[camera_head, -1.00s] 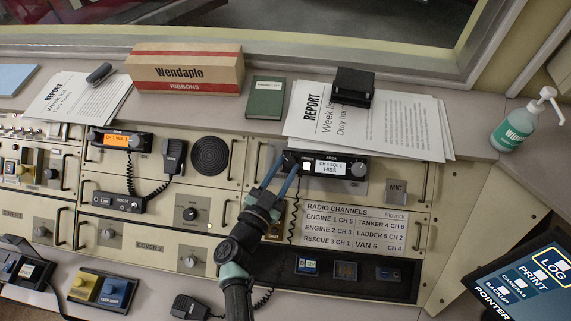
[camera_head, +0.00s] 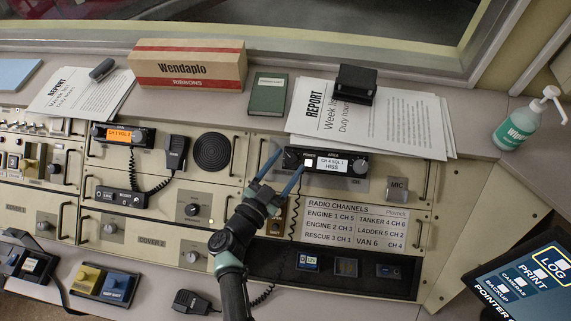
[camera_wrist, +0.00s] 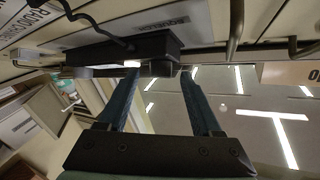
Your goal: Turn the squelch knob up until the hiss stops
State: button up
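The black radio (camera_head: 329,165) on the right of the console has a lit white display (camera_head: 331,164) whose lower line reads HISS. A dark knob (camera_head: 291,158) is at its left end and a larger grey knob (camera_head: 360,166) at its right end.
Papers (camera_head: 400,125) lie behind the radio, with a black box (camera_head: 355,83) on them. A coiled cord (camera_head: 293,222) hangs beside my gripper. A second radio (camera_head: 122,136) with an orange display and a round speaker (camera_head: 212,152) are to the left.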

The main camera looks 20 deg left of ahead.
jog(key=shift+s, duration=0.1)
jog(key=s+a+b, duration=0.1)
jog(key=s, duration=1.1)
jog(key=shift+s+a+r, duration=0.15)
jog(key=shift+s+a, duration=0.15)
jog(key=shift+s, duration=0.05)
